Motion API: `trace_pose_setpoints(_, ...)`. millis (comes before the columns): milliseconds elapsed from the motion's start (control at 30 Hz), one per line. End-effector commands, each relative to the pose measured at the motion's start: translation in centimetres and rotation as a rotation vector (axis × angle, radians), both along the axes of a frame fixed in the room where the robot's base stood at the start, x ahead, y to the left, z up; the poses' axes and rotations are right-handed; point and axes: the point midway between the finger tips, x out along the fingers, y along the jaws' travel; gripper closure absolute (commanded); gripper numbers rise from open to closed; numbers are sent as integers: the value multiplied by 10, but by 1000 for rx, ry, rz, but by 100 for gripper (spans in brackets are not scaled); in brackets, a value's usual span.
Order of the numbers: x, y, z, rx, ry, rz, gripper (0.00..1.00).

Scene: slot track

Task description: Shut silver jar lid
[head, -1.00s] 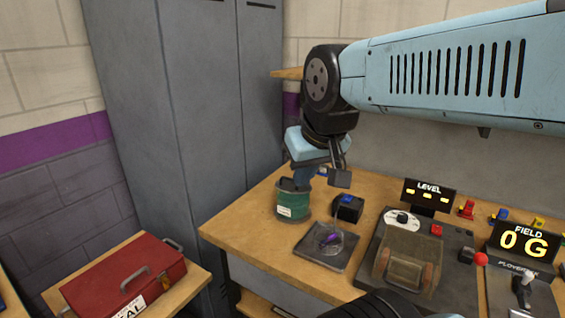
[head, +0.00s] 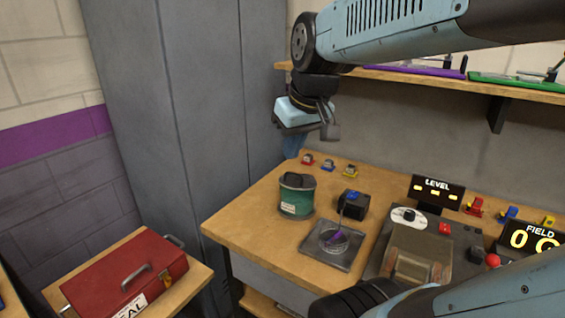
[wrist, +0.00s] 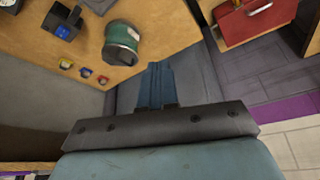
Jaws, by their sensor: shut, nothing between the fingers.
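A green jar (head: 296,203) with a pale label and a dark top stands upright on the wooden bench in the head view. It also shows in the wrist view (wrist: 121,46). I see no plainly silver jar, and the label is too small to read. The dark lid (head: 297,181) sits at the jar's top; I cannot tell whether it is fully closed. My gripper (head: 292,146) is shut and empty, above and behind the jar, clear of it. Its blue fingers show together in the wrist view (wrist: 158,80).
A grey locker (head: 205,110) and shelf (head: 400,76) stand near my arm. A red toolbox (head: 125,275) is left.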

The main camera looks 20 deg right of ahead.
Motion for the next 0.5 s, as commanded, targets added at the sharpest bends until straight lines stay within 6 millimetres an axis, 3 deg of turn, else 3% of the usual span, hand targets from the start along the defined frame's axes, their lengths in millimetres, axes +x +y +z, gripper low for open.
trace_pose_setpoints(233, 61, -35, 5, 14, 87, 140, 100)
trace_pose_setpoints(500, 123, -86, -3, 49, 138, 304, 100)
